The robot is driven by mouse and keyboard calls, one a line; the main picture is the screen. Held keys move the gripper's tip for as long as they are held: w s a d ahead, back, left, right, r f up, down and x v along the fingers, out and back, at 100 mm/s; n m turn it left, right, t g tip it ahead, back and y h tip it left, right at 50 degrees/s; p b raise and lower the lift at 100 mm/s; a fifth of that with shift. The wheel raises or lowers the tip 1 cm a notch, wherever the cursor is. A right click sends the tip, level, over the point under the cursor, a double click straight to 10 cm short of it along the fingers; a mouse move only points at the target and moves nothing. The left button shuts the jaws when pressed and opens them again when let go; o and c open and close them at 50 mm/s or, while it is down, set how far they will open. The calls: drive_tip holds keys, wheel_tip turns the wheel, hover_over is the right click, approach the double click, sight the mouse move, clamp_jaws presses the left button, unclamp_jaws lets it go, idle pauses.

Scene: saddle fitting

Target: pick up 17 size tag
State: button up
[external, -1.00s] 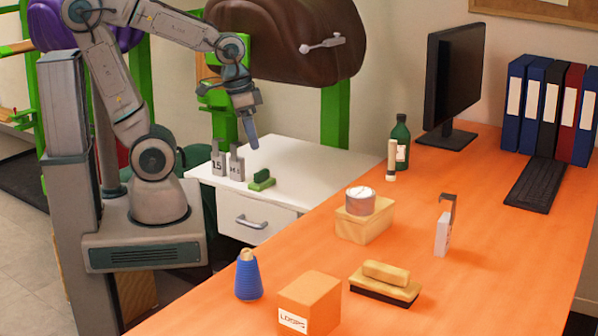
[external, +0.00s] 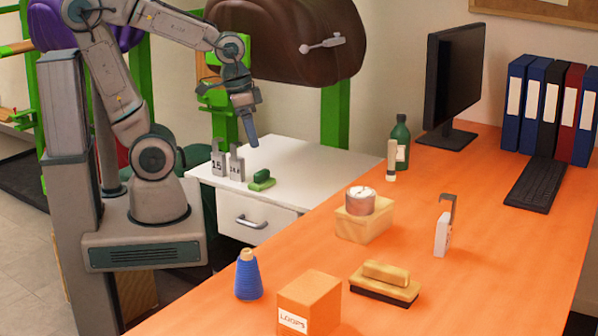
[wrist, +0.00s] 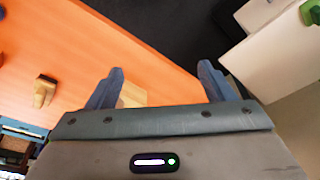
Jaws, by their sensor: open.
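No tag in view can be read as 17. A grey hooked tag marked 15 (external: 218,161) stands on the white cabinet, left of a similar tag (external: 236,165) whose small number I cannot read clearly. A third tag, with a white block face and a grey hook (external: 442,233), stands upright on the orange bench; no number shows on it. My gripper (external: 252,143) is in the air above the white cabinet, pointing down, apart from all tags. In the wrist view my gripper (wrist: 158,72) has its fingers wide apart with nothing held.
The white cabinet (external: 330,162) also holds a green-handled tool (external: 262,181). The orange bench (external: 480,240) carries a tin (external: 361,200) on a wooden box (external: 350,226), a brush (external: 385,285), a LOOPS box (external: 309,303), a blue thread cone (external: 248,278), a bottle (external: 400,145) and a monitor (external: 452,85).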

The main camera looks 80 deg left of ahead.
drive_tip(key=w+d+r+m+h+p, duration=0.1)
drive_tip(key=w+d+r, duration=0.1)
drive_tip(key=w, duration=0.3)
drive_tip(key=w+d+r+m+p, duration=0.1)
drive_tip(key=w+d+r, duration=0.1)
drive_tip(key=w, duration=0.4)
drive_tip(key=m+h+p, duration=0.2)
drive_tip(key=m+p, duration=0.4)
hover_over(451, 219)
drive_tip(key=s, duration=0.2)
wheel_tip(451, 219, down, 12)
drive_tip(key=shift+t, duration=0.4)
drive_tip(key=shift+w+f+p, duration=0.2)
drive_tip(key=shift+w+f, duration=0.15)
drive_tip(key=shift+f, duration=0.45)
drive_tip(key=shift+w+f+p, duration=0.15)
drive_tip(key=shift+w+f, duration=0.2)
drive_tip(key=shift+f, duration=0.4)
drive_tip(key=shift+w+f+p, duration=0.2)
drive_tip(key=shift+w+f, duration=0.15)
drive_tip(key=shift+f, duration=0.45)
drive_tip(key=c, duration=1.2)
drive_tip(key=shift+c, duration=0.8)
drive_tip(key=shift+r, duration=0.1)
